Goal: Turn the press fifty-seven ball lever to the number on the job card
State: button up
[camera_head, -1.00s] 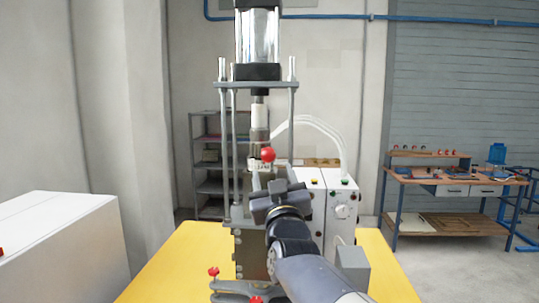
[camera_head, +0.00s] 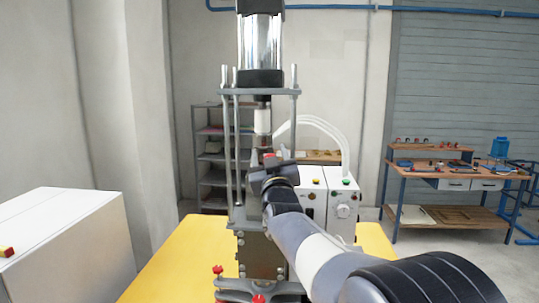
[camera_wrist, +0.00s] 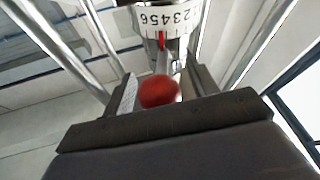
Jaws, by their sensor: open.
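The press (camera_head: 262,80) stands on a yellow table, with a silver cylinder on top and upright rods. Its lever's red ball (camera_wrist: 159,91) lies between the two fingers of my open gripper (camera_wrist: 163,88); I cannot tell whether either finger touches it. In the head view, my gripper (camera_head: 268,168) is at the press, with only a bit of red showing there. A white number ring (camera_wrist: 165,18) is above the ball, with digits such as 4, 5, 6 and 2, 3 visible. A red pointer mark (camera_wrist: 162,40) is below the digits. I see no readable job card.
A white control box (camera_head: 342,205) with buttons and a knob stands right of the press. Red knobs (camera_head: 218,269) sit at the press foot. A white cabinet (camera_head: 70,240) is at left, a workbench (camera_head: 455,178) at far right. Press rods flank my gripper.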

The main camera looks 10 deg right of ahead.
jog(key=shift+c, duration=0.6)
grip_shut()
